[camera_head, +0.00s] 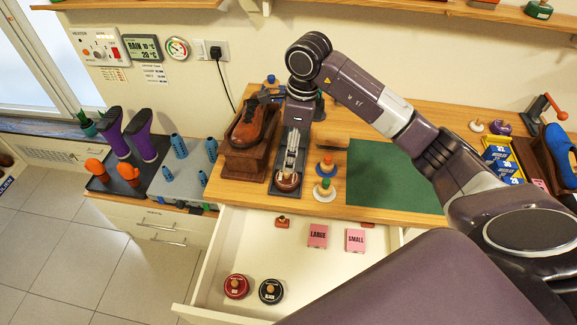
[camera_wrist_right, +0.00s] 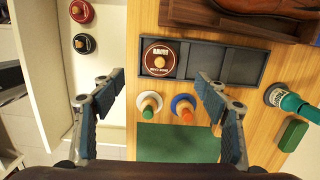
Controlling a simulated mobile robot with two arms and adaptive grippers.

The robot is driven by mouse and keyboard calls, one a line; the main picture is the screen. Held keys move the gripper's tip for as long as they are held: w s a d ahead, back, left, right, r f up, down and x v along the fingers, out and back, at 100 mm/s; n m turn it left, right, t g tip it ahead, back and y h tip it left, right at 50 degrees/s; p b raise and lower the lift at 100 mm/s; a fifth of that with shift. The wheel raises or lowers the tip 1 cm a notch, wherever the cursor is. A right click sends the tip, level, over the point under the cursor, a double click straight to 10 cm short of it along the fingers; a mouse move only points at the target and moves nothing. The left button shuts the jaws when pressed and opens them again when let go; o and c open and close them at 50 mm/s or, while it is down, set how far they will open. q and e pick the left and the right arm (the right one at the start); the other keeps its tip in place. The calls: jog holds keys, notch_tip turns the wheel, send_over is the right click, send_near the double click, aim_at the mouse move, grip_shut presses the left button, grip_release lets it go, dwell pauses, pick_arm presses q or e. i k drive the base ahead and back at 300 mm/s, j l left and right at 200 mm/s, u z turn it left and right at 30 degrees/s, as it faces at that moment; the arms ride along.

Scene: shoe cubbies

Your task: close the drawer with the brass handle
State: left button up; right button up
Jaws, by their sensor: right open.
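An open white drawer (camera_head: 200,262) is pulled out below the wooden worktop; it also shows in the right wrist view (camera_wrist_right: 38,70). Its front face and handle are hidden from me, so I cannot see any brass. Inside lie a red tin (camera_head: 236,286), a black tin (camera_head: 271,291), a pink LARGE box (camera_head: 317,235) and a pink SMALL box (camera_head: 355,240). My right gripper (camera_head: 291,165) is open and empty above the worktop, behind the drawer, over a dark tray (camera_wrist_right: 205,62) holding a brown-topped tin (camera_wrist_right: 160,60). My left gripper is not in view.
Wooden stampers (camera_head: 324,190) and a green mat (camera_head: 385,178) lie on the worktop. A brown shoe (camera_head: 252,125) stands on a wooden stand behind. At left, a lower cabinet (camera_head: 160,228) has silvery handles. The tiled floor (camera_head: 70,240) left of the drawer is clear.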

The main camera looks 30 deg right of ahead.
aim_at(247, 240)
jog(key=k+j, duration=0.5)
jog(key=k, duration=0.15)
jog(key=k+j, duration=0.55)
jog(key=k, duration=0.15)
